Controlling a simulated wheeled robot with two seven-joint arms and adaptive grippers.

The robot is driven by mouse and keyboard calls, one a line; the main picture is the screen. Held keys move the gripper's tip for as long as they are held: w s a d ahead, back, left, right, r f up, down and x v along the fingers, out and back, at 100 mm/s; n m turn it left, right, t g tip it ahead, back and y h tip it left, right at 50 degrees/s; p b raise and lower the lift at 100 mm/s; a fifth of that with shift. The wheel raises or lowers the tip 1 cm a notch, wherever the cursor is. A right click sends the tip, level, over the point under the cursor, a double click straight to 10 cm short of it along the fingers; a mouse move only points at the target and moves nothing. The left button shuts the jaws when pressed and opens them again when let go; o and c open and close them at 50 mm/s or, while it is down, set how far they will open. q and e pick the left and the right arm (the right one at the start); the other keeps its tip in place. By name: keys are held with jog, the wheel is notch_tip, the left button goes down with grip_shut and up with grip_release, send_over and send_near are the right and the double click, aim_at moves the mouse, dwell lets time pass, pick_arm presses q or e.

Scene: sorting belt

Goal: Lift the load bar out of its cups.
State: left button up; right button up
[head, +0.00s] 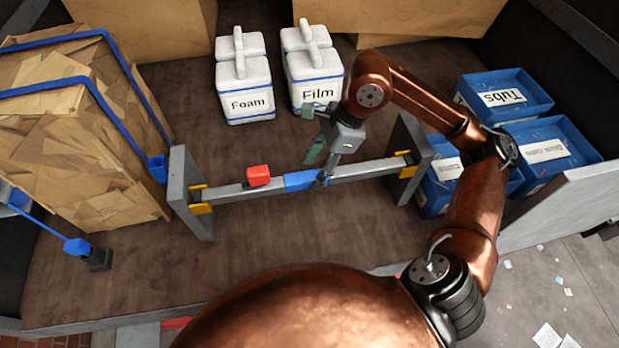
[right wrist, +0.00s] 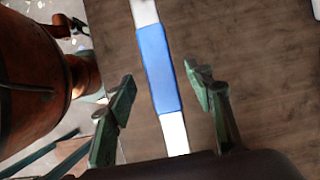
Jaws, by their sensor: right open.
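The load bar (head: 350,170) is a long grey bar running between two grey upright panels. Its ends sit at the yellow cups, one at the left panel (head: 200,207) and one at the right panel (head: 408,171). It has a blue middle section (head: 298,181), which also shows in the right wrist view (right wrist: 158,70). My left gripper is not in view.
White Foam (head: 246,104) and Film (head: 318,95) containers stand behind the bar. Blue labelled bins (head: 548,150) stand at the right, beyond the right panel. A large carton bale with blue straps (head: 85,140) fills the left. The brown surface in front of the bar is clear.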

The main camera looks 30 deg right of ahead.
aim_at(309, 176)
jog(key=shift+x, duration=1.7)
jog(key=shift+a, duration=0.1)
grip_shut()
jog(key=shift+r, duration=0.15)
